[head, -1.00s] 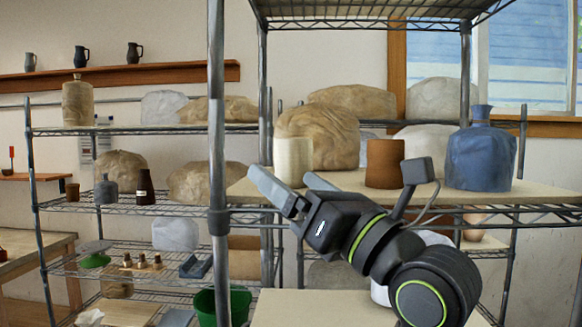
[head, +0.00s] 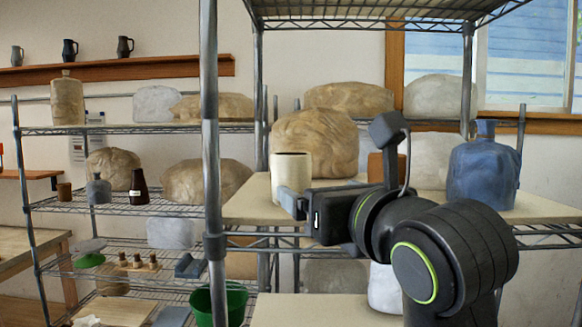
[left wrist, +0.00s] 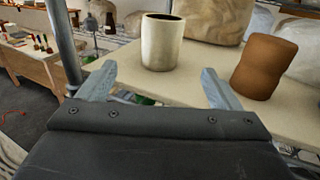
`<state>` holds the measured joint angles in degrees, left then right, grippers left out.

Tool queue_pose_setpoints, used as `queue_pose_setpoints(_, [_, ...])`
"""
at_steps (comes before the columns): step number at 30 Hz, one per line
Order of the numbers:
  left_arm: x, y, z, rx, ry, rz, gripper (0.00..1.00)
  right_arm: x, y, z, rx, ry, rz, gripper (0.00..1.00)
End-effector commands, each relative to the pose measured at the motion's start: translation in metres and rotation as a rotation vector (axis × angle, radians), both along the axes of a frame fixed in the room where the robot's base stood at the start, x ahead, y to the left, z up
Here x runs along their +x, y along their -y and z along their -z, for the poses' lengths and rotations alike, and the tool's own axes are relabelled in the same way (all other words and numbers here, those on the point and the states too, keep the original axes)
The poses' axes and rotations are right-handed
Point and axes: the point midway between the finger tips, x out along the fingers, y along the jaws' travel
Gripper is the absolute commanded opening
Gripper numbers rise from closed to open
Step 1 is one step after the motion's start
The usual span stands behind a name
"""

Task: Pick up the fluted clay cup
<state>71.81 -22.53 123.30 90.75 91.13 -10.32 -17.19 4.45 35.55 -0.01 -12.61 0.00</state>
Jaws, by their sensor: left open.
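The cream cup (head: 291,173), pale with faint vertical lines and an open dark top, looks like the fluted clay cup. It stands upright near the left front of the pale shelf board (head: 250,208). It also shows in the left wrist view (left wrist: 161,44), beyond and between the fingertips. My left gripper (head: 303,196) is open and empty, low in front of the cup; one finger overlaps the cup's lower right in the head view. It also shows in the left wrist view (left wrist: 158,80), with a gap to the cup. My right gripper is not in view.
A brown cup (left wrist: 264,66) stands right of the cream cup, partly hidden by my arm in the head view. A large wrapped lump (head: 315,138) is close behind. A blue bottle (head: 484,172) stands at the right. A metal post (head: 210,130) rises left of the board.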

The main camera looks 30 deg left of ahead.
Motion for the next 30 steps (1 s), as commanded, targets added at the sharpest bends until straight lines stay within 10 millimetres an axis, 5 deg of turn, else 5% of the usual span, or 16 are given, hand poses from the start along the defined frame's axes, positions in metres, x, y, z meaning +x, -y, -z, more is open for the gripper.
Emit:
queue_pose_setpoints(12, [0.023, -0.035, -0.005, 0.002, -0.003, -0.005, 0.86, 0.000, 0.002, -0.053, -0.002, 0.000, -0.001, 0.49])
queue_pose_setpoints(21, [0.045, -0.065, -0.003, 0.002, -0.001, -0.005, 0.86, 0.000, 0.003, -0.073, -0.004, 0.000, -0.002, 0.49])
queue_pose_setpoints(30, [0.054, -0.076, -0.002, 0.002, -0.001, -0.002, 0.86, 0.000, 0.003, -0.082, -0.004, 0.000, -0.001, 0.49])
